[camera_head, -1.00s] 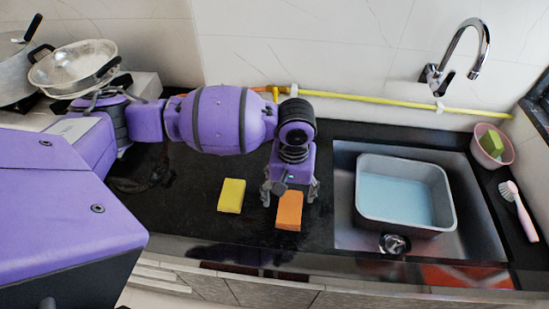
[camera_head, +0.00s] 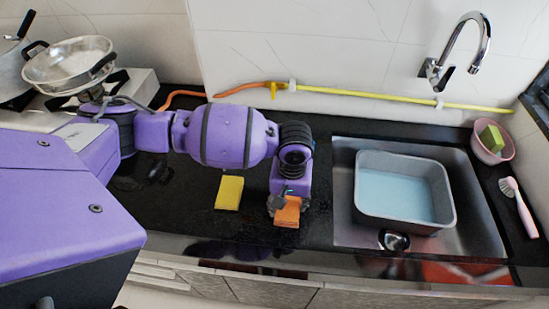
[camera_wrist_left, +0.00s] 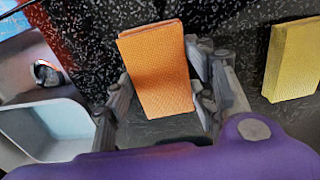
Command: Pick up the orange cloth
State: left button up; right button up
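The orange cloth (camera_head: 288,212) is a folded, thick rectangle lying on the black counter left of the sink. In the left wrist view the cloth (camera_wrist_left: 158,70) stretches between the fingers. My left gripper (camera_head: 288,205) points down over it, with one finger at each long side. The cloth appears to be still at counter level. The far part of the cloth is hidden under the gripper in the head view. My right gripper is not in view.
A yellow cloth (camera_head: 229,192) lies just left of the gripper; it also shows in the wrist view (camera_wrist_left: 292,60). The sink (camera_head: 345,215) at right holds a grey basin (camera_head: 405,222) of water. A yellow-orange hose (camera_head: 370,97) runs along the wall. Pots stand far left.

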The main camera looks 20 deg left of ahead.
aim_at(290, 203)
pick_arm(q)
jog(key=shift+r, duration=0.1)
jog(key=shift+c, duration=1.2)
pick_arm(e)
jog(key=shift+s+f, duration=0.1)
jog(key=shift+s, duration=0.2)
